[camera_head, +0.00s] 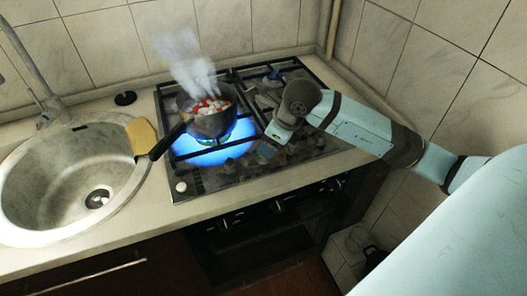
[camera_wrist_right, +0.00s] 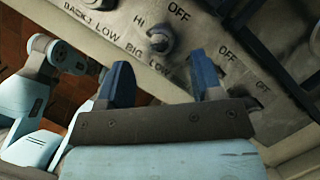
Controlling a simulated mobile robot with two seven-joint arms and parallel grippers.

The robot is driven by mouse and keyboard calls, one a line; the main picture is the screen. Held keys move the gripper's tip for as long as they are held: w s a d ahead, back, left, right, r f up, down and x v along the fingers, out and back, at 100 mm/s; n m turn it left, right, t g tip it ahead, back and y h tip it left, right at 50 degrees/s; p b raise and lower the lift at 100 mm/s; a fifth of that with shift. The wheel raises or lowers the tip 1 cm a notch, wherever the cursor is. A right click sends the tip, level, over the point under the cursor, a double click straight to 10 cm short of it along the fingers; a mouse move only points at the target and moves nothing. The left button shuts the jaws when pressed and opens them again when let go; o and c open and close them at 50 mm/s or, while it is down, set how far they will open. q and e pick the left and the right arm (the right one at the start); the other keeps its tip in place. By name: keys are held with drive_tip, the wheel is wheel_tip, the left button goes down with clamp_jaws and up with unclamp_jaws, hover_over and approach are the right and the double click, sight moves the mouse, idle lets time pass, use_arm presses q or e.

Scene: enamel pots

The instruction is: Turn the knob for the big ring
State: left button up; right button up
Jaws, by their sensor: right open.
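The hob (camera_head: 195,183) has a row of knobs along its front edge. In the right wrist view, a grey knob (camera_wrist_right: 160,39) sits just beyond and between my fingertips, with "BIG LOW", "HI" and "OFF" printed around it. Another knob (camera_wrist_right: 262,87) is partly hidden beside the finger on the right. My right gripper (camera_head: 268,149) is over the front panel by the knobs; in the wrist view its two blue fingers (camera_wrist_right: 160,62) are apart, with nothing between their pads. A blue flame (camera_head: 228,140) burns under a pot (camera_head: 209,122). My left gripper does not show in the head view.
Steam (camera_head: 188,60) rises from the pot, which holds red and white food. Its dark handle (camera_head: 166,143) points toward the front left. A sink (camera_head: 60,185) is at the left with a yellow cloth (camera_head: 142,136) on its rim. Tiled walls close the back and right.

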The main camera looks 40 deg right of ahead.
drive_tip(key=x, duration=0.5)
drive_tip(key=shift+f, duration=0.1)
